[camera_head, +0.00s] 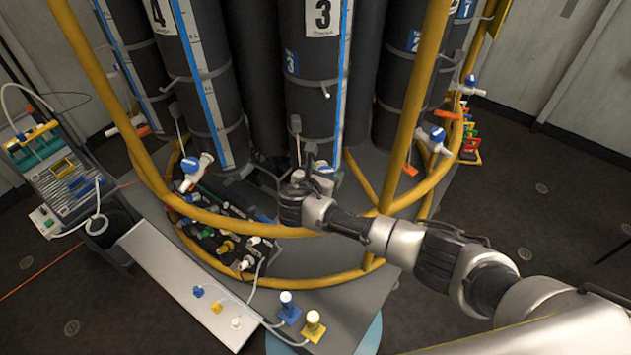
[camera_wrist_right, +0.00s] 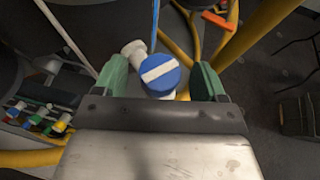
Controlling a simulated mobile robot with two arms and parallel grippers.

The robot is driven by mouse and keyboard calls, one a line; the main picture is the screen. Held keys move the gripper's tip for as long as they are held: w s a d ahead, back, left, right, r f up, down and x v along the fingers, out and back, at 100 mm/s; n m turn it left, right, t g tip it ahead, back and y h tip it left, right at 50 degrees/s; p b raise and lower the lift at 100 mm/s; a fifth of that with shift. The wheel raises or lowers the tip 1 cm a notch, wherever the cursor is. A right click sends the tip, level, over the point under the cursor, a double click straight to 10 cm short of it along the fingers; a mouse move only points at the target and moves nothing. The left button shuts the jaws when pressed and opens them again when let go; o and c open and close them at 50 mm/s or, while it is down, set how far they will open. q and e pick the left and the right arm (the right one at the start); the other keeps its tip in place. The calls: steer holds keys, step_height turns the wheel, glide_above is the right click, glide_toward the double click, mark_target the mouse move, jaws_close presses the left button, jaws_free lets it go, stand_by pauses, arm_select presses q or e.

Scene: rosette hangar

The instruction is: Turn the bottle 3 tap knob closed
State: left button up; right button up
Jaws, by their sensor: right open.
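Bottle 3 (camera_head: 303,92) is a tall dark cylinder with a "3" label and a blue-white scale strip, at the top middle of the head view. Its tap has a white body and a round blue knob (camera_head: 326,169), partly hidden by my right arm. In the right wrist view the blue knob (camera_wrist_right: 160,73) faces the camera, with a white bar across it slanting slightly up to the right. My right gripper (camera_wrist_right: 161,78) is open, one green finger on each side of the knob, with visible gaps. In the head view its fingertips are hard to make out. My left gripper is not in view.
Yellow rails (camera_head: 300,232) curve around the bottles, close to my right arm. Other blue-knobbed taps stand left (camera_head: 190,165) and right (camera_head: 437,134). A white board (camera_head: 170,275) with plugs lies at lower left, beside a tool panel (camera_head: 65,175).

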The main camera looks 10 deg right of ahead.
steer(key=b+v, duration=0.1)
steer(key=v, duration=0.8)
steer(key=shift+r+b, duration=0.2)
steer(key=shift+b, duration=0.2)
